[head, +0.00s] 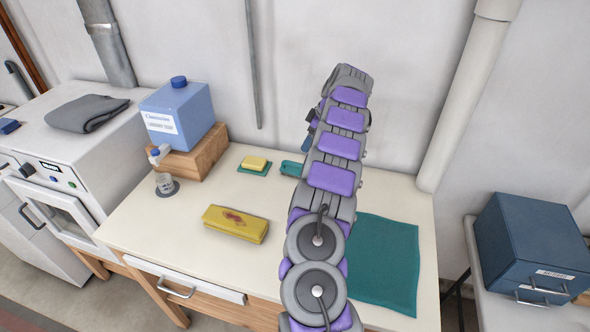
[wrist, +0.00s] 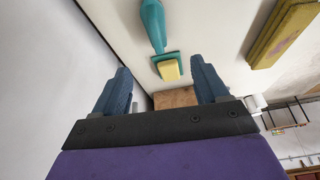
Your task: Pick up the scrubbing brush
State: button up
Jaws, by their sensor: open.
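The scrubbing brush appears to be the teal object (head: 291,168) on the white table in the head view, partly hidden behind my arm. In the head view my gripper is mostly hidden behind my arm, with a bit of blue finger showing.
A teal cloth (head: 385,262) covers the right side.

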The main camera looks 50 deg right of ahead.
aim_at(295, 163)
jog(key=b+x, duration=0.2)
jog(key=x, duration=1)
jog(key=shift+s+d, duration=0.1)
jog(key=shift+w+b+x, duration=0.15)
jog(key=shift+b+x, duration=0.35)
jog(key=shift+x, duration=0.85)
jog(key=shift+w+b+x, duration=0.2)
jog(key=shift+b+x, duration=0.25)
jog(key=shift+x, duration=0.95)
jog(key=shift+d+r, duration=0.15)
jog(key=shift+d, duration=0.05)
jog(key=c, duration=1.1)
